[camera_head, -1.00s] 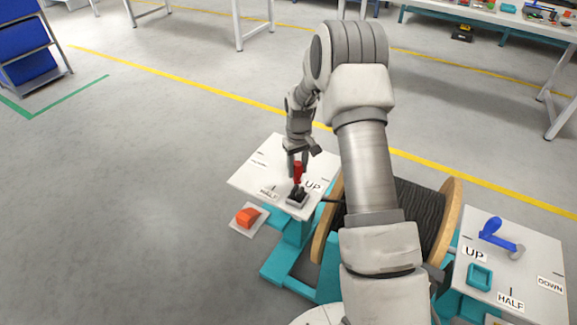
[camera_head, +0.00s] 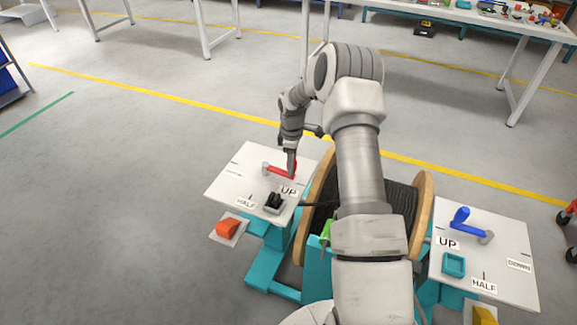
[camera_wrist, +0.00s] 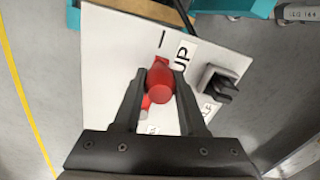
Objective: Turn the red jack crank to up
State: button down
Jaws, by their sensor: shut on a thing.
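The red jack crank (camera_head: 278,171) is on the white left panel (camera_head: 228,187). Its grey hub (camera_head: 266,168) is left of my gripper, and its red arm points right, towards the side with the UP label (camera_head: 288,191). My gripper (camera_head: 291,174) is shut on the crank's knob. In the wrist view the round red knob (camera_wrist: 160,84) sits between both fingers of my gripper (camera_wrist: 161,90), close to the UP label (camera_wrist: 182,54) and a black tick mark (camera_wrist: 163,40). The fingers hide part of the crank arm.
A grey block with a black catch (camera_head: 273,203) stands on the same panel near the HALF label (camera_head: 246,203). An orange piece (camera_head: 228,229) is at the panel's front. A cable reel (camera_head: 424,205) stands to the right, then a second panel with a blue crank (camera_head: 470,228).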

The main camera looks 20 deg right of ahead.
jog(key=shift+w+d+n, duration=0.3)
jog(key=shift+d, duration=0.05)
jog(key=shift+r, duration=0.1)
jog(key=shift+c, duration=2.3)
grip_release()
notch_tip(320, 180, up, 17)
jog(key=p, duration=0.3)
jog(key=shift+r, duration=0.15)
